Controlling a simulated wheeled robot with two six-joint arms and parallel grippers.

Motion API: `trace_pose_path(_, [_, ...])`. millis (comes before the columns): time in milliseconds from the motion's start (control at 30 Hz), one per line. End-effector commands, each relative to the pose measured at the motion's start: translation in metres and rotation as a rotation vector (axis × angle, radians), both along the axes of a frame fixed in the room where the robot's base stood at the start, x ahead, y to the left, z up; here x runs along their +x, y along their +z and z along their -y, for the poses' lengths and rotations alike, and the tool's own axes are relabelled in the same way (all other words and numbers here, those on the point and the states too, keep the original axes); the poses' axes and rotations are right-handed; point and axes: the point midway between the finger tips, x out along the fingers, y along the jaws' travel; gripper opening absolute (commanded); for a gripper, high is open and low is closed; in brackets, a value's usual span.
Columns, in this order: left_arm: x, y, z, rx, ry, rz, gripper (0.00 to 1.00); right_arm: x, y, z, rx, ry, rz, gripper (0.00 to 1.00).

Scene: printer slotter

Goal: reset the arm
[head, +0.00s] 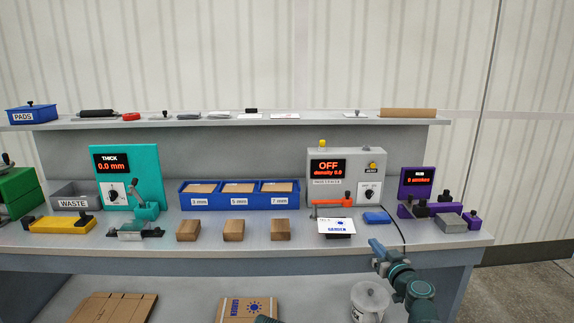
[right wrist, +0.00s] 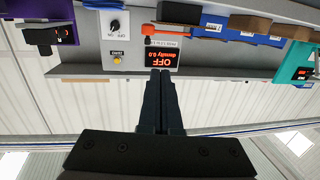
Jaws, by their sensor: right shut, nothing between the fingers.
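My right gripper (head: 377,246) is at the front edge of the workbench in the head view, near the right end. Its arm comes up from the bottom right. In the right wrist view my right gripper (right wrist: 160,75) has its two dark fingers together, with nothing between them. The wrist picture is upside down, and the fingers point toward the grey machine (right wrist: 175,22) with the red OFF display. Only a small teal piece (head: 266,320) shows at the bottom edge of the head view; my left gripper cannot be made out.
On the workbench (head: 330,260) stand the grey OFF machine (head: 335,158), a teal THICK gauge (head: 140,160), a blue three-part bin (head: 240,205) and a purple device (head: 418,183). Several brown blocks (head: 234,230) line the front. A blue pad (head: 377,218) and a printed card (head: 337,226) lie near my right gripper.

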Motion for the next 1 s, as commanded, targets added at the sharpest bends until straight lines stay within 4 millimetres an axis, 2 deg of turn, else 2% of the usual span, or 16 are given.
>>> trace_pose_path(267, [0.0,0.0,0.0,0.0,0.0,0.0,0.55,-0.015,-0.022,-0.072,-0.006,0.177,-0.105,0.0])
trace_pose_path(433, [0.0,0.0,0.0,0.0,0.0,0.0,0.55,-0.039,-0.051,-0.134,-0.021,0.33,-0.247,0.0])
trace_pose_path(567, [0.0,0.0,0.0,0.0,0.0,0.0,0.55,-0.082,-0.092,-0.195,-0.056,0.473,-0.464,0.0])
trace_pose_path(600, [0.0,0.0,0.0,0.0,0.0,0.0,0.55,-0.101,-0.108,-0.212,-0.077,0.509,-0.553,0.0])
trace_pose_path(667, [0.0,0.0,0.0,0.0,0.0,0.0,0.55,-0.131,-0.133,-0.232,-0.114,0.544,-0.703,0.0])
trace_pose_path(700, [0.0,0.0,0.0,0.0,0.0,0.0,0.55,-0.153,-0.149,-0.242,-0.143,0.552,-0.807,0.0])
trace_pose_path(833, [0.0,0.0,0.0,0.0,0.0,0.0,0.55,-0.213,-0.186,-0.247,-0.248,0.49,-1.102,0.0])
trace_pose_path(1000, [0.0,0.0,0.0,0.0,0.0,0.0,0.55,-0.267,-0.207,-0.23,-0.373,0.307,-1.353,0.0])
